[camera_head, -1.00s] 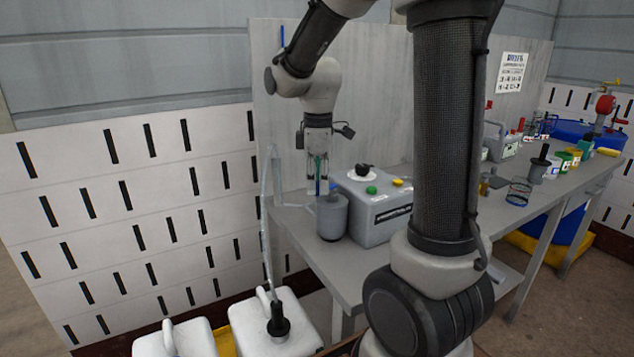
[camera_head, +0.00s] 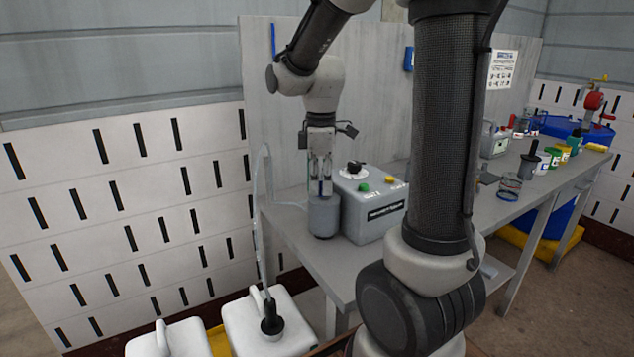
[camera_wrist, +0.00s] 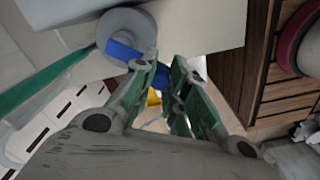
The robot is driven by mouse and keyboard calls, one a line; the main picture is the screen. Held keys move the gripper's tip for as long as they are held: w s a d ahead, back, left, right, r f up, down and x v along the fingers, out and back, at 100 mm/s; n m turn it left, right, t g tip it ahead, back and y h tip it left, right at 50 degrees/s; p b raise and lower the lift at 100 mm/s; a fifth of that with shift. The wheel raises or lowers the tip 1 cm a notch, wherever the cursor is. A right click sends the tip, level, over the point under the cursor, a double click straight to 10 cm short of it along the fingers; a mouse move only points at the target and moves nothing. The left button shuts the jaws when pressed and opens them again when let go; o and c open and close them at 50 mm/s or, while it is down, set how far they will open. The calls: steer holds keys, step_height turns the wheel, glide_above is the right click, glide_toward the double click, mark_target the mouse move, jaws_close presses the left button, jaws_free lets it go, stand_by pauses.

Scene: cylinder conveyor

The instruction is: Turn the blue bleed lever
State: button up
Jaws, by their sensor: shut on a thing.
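The blue bleed lever (camera_wrist: 122,51) sticks out from a round grey fitting (camera_wrist: 128,24) in the wrist view. It runs behind one finger, and a bit of blue shows between the fingers. In the head view only a thin blue strip of it (camera_head: 324,188) shows over the grey cylinder (camera_head: 324,216). My gripper (camera_wrist: 165,67) is at the lever with its jaws shut on it; the fingers hide part of the lever. In the head view my gripper (camera_head: 321,184) points down just above the cylinder.
A grey box (camera_head: 372,213) with a black knob and green and yellow buttons stands right beside the cylinder on the bench (camera_head: 466,227). White canisters (camera_head: 265,322) stand on the floor at front left, one with a hose. Jars and bottles stand farther right along the bench.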

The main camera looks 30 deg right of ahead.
steer(key=shift+s+f, duration=0.2)
steer(key=shift+s, duration=0.05)
steer(key=shift+s+d, duration=0.3)
steer(key=shift+d, duration=0.25)
steer(key=shift+s+d, duration=0.1)
steer(key=shift+d, duration=0.05)
steer(key=shift+s+d, duration=0.15)
steer(key=shift+d, duration=0.4)
steer(key=shift+d, duration=0.45)
steer(key=o, duration=1.9)
steer(key=shift+d+r, duration=0.1)
steer(key=shift+d, duration=0.05)
steer(key=shift+c, duration=0.2)
